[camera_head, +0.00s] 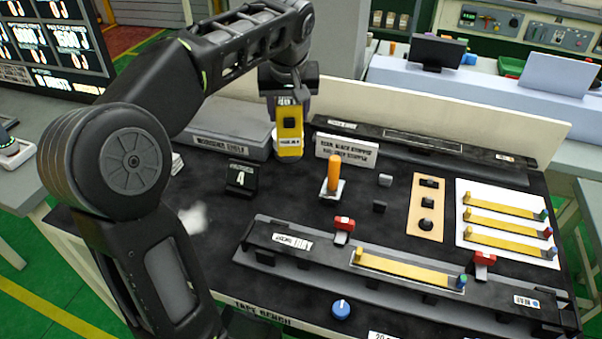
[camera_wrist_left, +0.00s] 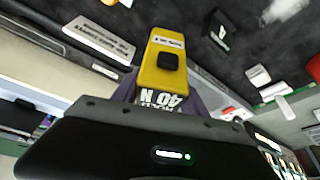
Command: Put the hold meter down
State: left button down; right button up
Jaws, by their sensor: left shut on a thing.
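The hold meter (camera_head: 289,135) is a yellow block with a black square on its face. It is upright at the back of the black bench, between the grey shelf box and a white sign. My left gripper (camera_head: 290,98) comes down over it from above and is shut on its upper part. In the left wrist view the hold meter (camera_wrist_left: 168,62) sticks out from the gripper, with "40 N" lettering near the jaws. A pale round thing shows behind its lower end; I cannot tell whether the meter touches the bench. My right gripper is not in view.
The grey box (camera_head: 225,140) stands left of the meter, the white sign (camera_head: 346,151) right of it. An orange-handled tool (camera_head: 333,177) stands in front of the sign. A long fixture with red clamps (camera_head: 343,225) spans the front. Bare bench lies around the number 4 stand (camera_head: 241,177).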

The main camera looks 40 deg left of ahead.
aim_at(289, 148)
pick_arm(q)
jog(key=shift+s+r, duration=0.1)
jog(key=shift+s, duration=0.2)
jog(key=shift+w+f, duration=0.1)
jog(key=shift+f, duration=3.05)
jog(key=shift+f, duration=0.1)
jog(key=shift+f, duration=1.8)
jog(key=shift+f, duration=0.15)
jog(key=c, duration=0.6)
grip_release()
